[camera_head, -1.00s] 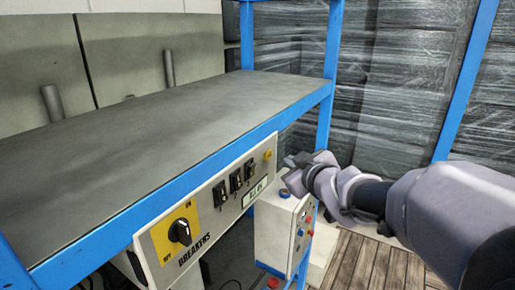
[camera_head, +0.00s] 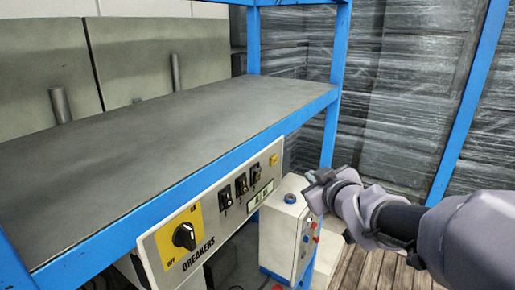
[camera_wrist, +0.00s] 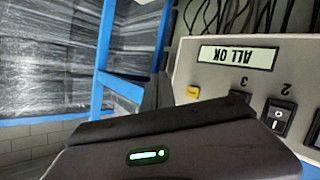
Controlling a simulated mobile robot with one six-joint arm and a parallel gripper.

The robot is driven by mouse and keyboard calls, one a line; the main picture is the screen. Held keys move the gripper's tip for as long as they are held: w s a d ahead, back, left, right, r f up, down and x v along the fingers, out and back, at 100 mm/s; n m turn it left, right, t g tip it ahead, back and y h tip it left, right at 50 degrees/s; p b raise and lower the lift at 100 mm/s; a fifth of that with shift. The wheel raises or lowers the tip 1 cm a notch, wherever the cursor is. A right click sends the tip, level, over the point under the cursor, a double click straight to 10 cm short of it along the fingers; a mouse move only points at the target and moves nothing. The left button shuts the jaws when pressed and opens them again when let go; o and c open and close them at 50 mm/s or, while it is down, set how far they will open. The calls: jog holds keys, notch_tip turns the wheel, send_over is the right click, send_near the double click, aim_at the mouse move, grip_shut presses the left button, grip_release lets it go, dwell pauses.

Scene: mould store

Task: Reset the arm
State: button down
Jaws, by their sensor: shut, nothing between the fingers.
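My gripper (camera_head: 314,184) is at the end of my arm, right of the breaker panel (camera_head: 212,211) and above the white box with buttons. It is shut and empty, and apart from the panel. The panel carries a black rotary knob on a yellow plate (camera_head: 184,236), several black switches (camera_head: 241,184) and a small display (camera_head: 260,194).
A blue-framed shelf with a bare grey top (camera_head: 180,130) stands above the panel. The white control box (camera_head: 284,236) with a blue button on top stands just below my gripper. Plastic-wrapped stacks (camera_head: 410,90) are behind. Slatted wood (camera_head: 375,268) lies at lower right.

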jog(key=s+d+f+m+g+h+b, duration=0.1)
jog(key=s+f+m+b, duration=0.2)
jog(key=s+f+b, duration=0.3)
jog(key=s+d+f+m+g+h+b, duration=0.1)
jog(key=s+d+f+m+h+b, duration=0.15)
jog(key=f+b, duration=0.5)
jog(key=s+a+f+m+g+y+b, duration=0.2)
jog(key=s+a+f+b, duration=0.3)
jog(key=s+f, duration=0.6)
jog(key=s+a+f+m+g+y+b, duration=0.2)
jog(key=s+f+b, duration=0.5)
jog(key=s+f, duration=0.4)
jog(key=a+f+m+g, duration=0.1)
jog(key=a+g, duration=0.1)
jog(key=a, duration=0.1)
